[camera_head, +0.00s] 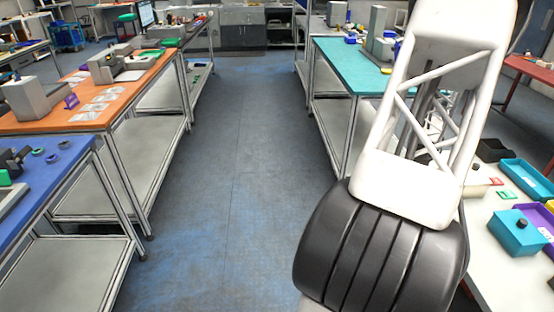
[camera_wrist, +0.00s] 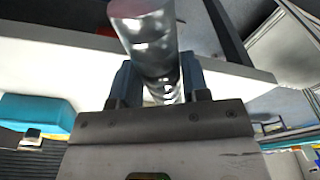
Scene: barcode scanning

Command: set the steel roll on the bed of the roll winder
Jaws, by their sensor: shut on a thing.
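In the wrist view, the steel roll (camera_wrist: 153,45) is a shiny, mirror-like cylinder that stands out beyond my gripper toward the top of the picture. My gripper (camera_wrist: 157,84) is shut on it, with one blue finger on each side. The roll's lower end lies between the fingers and is partly hidden by the gripper body. Neither the roll nor my gripper shows in the head view, where my arm covers much of the right side. I cannot make out the roll winder or its bed for certain in either view.
In the head view, a white table (camera_head: 491,270) at right bears a teal box (camera_head: 515,236), a teal tray (camera_head: 527,178) and a purple bin (camera_head: 535,226). Orange (camera_head: 90,121) and blue (camera_head: 45,190) tables stand left. The floor aisle (camera_head: 235,150) between is clear.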

